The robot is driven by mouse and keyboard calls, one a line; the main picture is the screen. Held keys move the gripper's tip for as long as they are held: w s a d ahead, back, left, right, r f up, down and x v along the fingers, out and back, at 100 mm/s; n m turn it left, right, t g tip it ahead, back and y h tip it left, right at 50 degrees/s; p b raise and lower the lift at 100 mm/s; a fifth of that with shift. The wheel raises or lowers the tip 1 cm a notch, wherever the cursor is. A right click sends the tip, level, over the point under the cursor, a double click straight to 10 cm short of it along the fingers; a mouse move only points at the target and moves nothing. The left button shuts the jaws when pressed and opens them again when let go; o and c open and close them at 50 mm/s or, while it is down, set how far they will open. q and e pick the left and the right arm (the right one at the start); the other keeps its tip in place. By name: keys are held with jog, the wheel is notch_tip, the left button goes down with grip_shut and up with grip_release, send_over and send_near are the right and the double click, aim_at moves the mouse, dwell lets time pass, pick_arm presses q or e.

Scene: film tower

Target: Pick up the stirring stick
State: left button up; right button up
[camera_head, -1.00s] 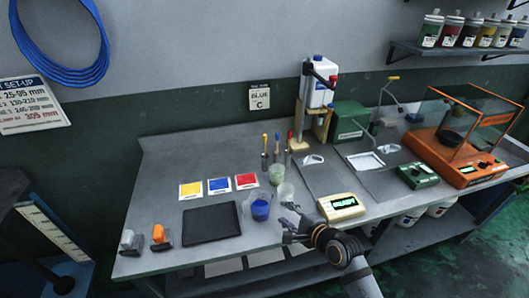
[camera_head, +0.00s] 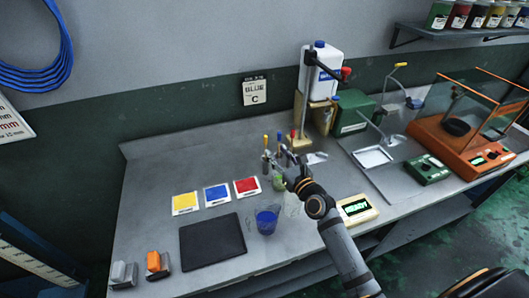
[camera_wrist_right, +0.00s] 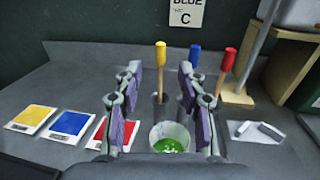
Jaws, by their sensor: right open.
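Several upright sticks with coloured handles stand in a row at the back of the bench: one with a yellow handle (camera_head: 266,140), one blue (camera_head: 280,138) and one red (camera_head: 293,134). Which one is the stirring stick I cannot tell. My right gripper (camera_head: 276,157) is open and reaches in front of them, partly hiding them. In the right wrist view its fingers (camera_wrist_right: 152,95) stand apart. The yellow-handled stick (camera_wrist_right: 160,55) shows between them, farther back, its lower end in a grey holder. The blue handle (camera_wrist_right: 195,60) and red handle (camera_wrist_right: 230,60) are to the right. My left gripper is not in view.
A cup with green contents (camera_wrist_right: 168,145) stands low between the fingers. A beaker of blue liquid (camera_head: 267,220) and a black mat (camera_head: 212,240) lie in front. Yellow, blue and red cards (camera_head: 246,186) lie left. A READY display (camera_head: 356,209) is right of my arm.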

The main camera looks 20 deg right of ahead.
aim_at(266, 139)
jog(key=w, duration=0.3)
jog(key=shift+w+a+f, duration=0.15)
jog(key=shift+a+f, duration=0.05)
jog(key=shift+a, duration=0.2)
jog(key=shift+w+a+f, duration=0.1)
jog(key=shift+w, duration=0.7)
jog(key=w, duration=0.2)
jog(key=w+b, duration=0.1)
jog(key=shift+w+a, duration=0.25)
jog(key=shift+w, duration=0.15)
jog(key=shift+w+a+f, duration=0.1)
jog(key=shift+w, duration=0.25)
jog(key=shift+s, duration=0.25)
jog(key=shift+c, duration=0.9)
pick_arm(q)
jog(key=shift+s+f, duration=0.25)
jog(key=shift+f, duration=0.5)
pick_arm(e)
grip_shut()
